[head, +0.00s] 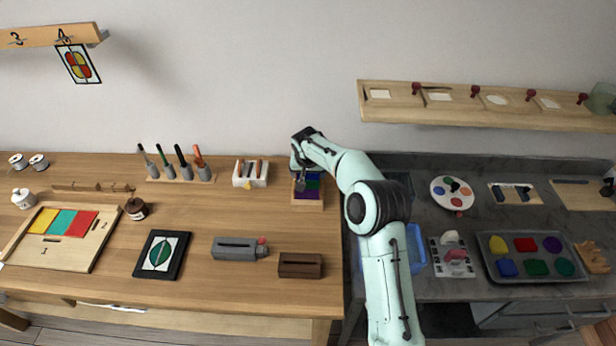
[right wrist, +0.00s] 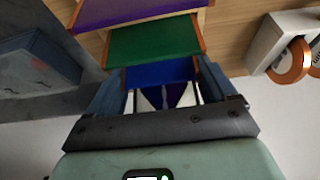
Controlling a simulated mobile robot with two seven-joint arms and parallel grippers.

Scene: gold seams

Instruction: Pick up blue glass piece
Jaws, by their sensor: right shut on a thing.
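The blue glass piece (right wrist: 160,72) shows in the right wrist view as a flat blue sheet between the two fingers of my right gripper (right wrist: 160,85). The gripper is shut on it. Next to it lie a green glass piece (right wrist: 153,45) and a purple glass piece (right wrist: 128,10), in a wooden rack with orange-brown edges. In the head view my right gripper (head: 301,176) is over the far end of the rack (head: 293,200), at the table's back right. It hides most of the blue piece there; green and purple show below. My left gripper is not in view.
A white holder (head: 240,180) with orange-handled tools stands left of the rack. A grey block (head: 232,249) and a brown box (head: 300,266) lie nearer the front. A grey counter adjoins on the right, with a tray (head: 492,277) of coloured pieces. A shelf (head: 470,118) hangs above.

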